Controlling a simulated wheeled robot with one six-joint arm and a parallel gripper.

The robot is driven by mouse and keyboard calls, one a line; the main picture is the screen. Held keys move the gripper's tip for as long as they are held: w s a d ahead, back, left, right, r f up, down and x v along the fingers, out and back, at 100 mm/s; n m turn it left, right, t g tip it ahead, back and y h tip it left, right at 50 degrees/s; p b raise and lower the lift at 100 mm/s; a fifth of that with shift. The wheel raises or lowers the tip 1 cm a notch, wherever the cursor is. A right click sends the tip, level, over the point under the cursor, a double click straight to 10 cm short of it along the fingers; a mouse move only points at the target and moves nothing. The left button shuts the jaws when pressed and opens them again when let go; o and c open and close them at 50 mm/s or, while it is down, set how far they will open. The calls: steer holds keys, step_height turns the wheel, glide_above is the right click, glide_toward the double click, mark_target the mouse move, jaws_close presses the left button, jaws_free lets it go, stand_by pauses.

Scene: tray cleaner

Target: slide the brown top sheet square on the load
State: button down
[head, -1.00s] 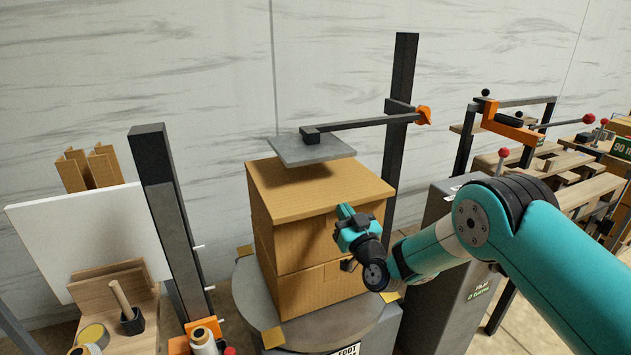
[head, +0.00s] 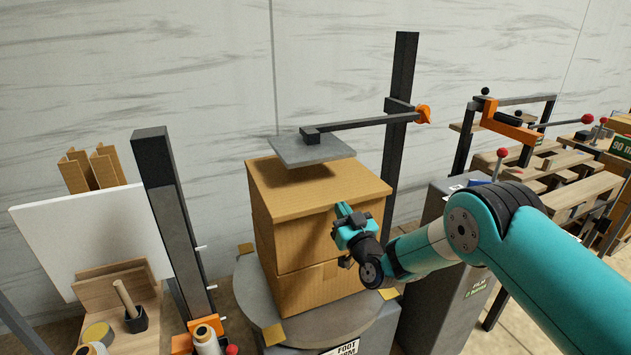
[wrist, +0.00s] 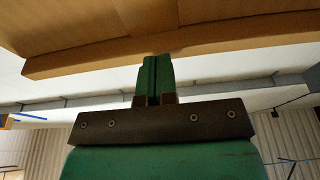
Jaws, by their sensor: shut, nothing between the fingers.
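The brown top sheet (head: 290,202) lies on a stack of brown cartons (head: 297,251), the load, on a round grey turntable. Its front edge hangs slightly past the cartons. In the wrist view the sheet's edge (wrist: 90,64) runs slightly tilted across the upper picture, with the carton side above it. My gripper (head: 341,208) is shut and empty at the front right side of the load, just under the sheet's edge. In the wrist view its fingertips (wrist: 156,60) reach the sheet's edge; I cannot tell whether they touch it.
A grey press plate (head: 312,151) on a dark arm hangs just above the sheet. A dark post (head: 391,140) stands behind the load, and another post (head: 165,200) stands left. A grey cabinet (head: 440,280) is close on the right, below my arm.

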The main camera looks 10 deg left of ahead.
steer(key=shift+w+a+r+p, duration=0.15)
steer(key=shift+w+p, duration=0.1)
steer(key=shift+p, duration=0.4)
steer(key=shift+w+a+b, duration=0.15)
steer(key=shift+w+b, duration=0.05)
steer(key=shift+b, duration=0.1)
steer(key=shift+w+a, duration=0.15)
steer(key=r+b+v, duration=0.2)
steer(key=b+v, duration=0.9)
steer(key=b, duration=0.8)
steer(key=shift+s+d+r+b, duration=0.15)
steer(key=shift+s+d+b, duration=0.25)
steer(key=shift+s, duration=0.1)
